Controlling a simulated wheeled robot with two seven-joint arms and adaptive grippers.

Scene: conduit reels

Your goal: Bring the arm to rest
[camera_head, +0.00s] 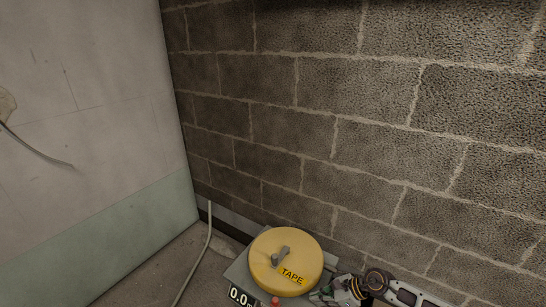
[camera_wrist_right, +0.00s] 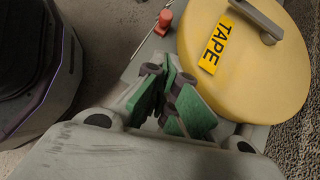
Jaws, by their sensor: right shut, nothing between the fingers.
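My right gripper (camera_head: 334,291) comes in from the bottom right, beside the yellow round tape reel (camera_head: 286,261). In the right wrist view the right gripper (camera_wrist_right: 168,92) has its green-padded fingers shut with nothing between them. The reel (camera_wrist_right: 238,85) is next to the fingers on the right, with a grey crank handle and a "TAPE" label. I cannot tell whether the fingers touch it. My left gripper is not in view.
The reel sits on a grey base with a "0.0" display (camera_head: 242,296) and a red knob (camera_head: 275,301). A block wall (camera_head: 330,110) stands close behind. A pale wall (camera_head: 80,110) is at the left, and a thin pale conduit (camera_head: 207,243) rises near the corner.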

